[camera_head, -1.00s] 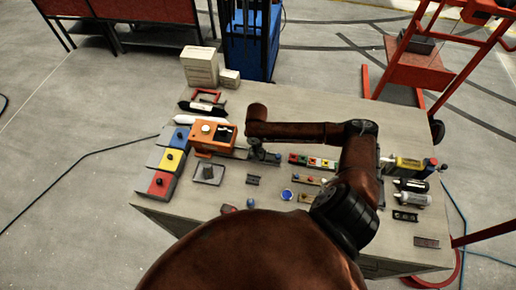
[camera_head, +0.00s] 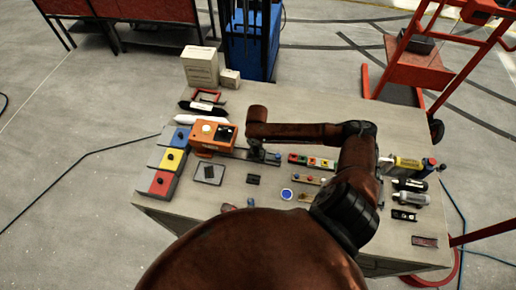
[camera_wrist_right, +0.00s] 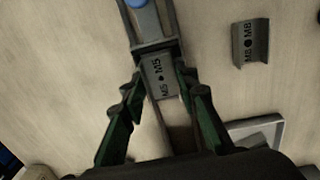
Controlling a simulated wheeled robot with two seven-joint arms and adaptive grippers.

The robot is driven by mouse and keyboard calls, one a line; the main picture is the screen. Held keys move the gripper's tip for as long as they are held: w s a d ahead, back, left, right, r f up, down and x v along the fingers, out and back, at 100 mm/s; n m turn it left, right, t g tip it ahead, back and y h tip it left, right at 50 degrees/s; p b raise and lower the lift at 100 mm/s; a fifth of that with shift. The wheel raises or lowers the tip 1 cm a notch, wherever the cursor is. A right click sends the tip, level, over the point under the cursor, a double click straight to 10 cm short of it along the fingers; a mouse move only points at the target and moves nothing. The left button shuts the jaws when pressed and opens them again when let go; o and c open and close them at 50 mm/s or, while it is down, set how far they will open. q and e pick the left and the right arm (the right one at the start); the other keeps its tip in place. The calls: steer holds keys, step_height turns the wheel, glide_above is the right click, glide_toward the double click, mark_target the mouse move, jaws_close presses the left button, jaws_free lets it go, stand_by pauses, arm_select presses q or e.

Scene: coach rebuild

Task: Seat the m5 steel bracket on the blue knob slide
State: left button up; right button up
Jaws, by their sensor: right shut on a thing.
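The M5 steel bracket (camera_wrist_right: 158,80) is a small grey plate stamped "M5", between the fingers of my right gripper (camera_wrist_right: 160,88) in the right wrist view. The gripper is shut on it. The grey slide (camera_wrist_right: 153,24) runs beneath, with its blue knob (camera_wrist_right: 135,3) at the top edge of that view. The bracket lines up with the slide's channel; I cannot tell whether it touches or hovers just above. In the head view the blue knob (camera_head: 277,155) shows at the rail's right end, and my arm partly hides the gripper. My left gripper is out of view.
An M8 bracket (camera_wrist_right: 250,42) lies apart at right; a tray (camera_wrist_right: 258,127) is below it.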

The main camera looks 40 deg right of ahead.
steer(key=shift+f+p, duration=0.3)
steer(key=shift+f, duration=0.1)
stand_by(0.8)
steer(key=shift+f+p, duration=0.25)
steer(key=shift+p, duration=0.65)
stand_by(0.7)
stand_by(0.4)
steer(key=o, duration=1.3)
steer(key=o, duration=0.4)
steer(key=shift+c, duration=0.2)
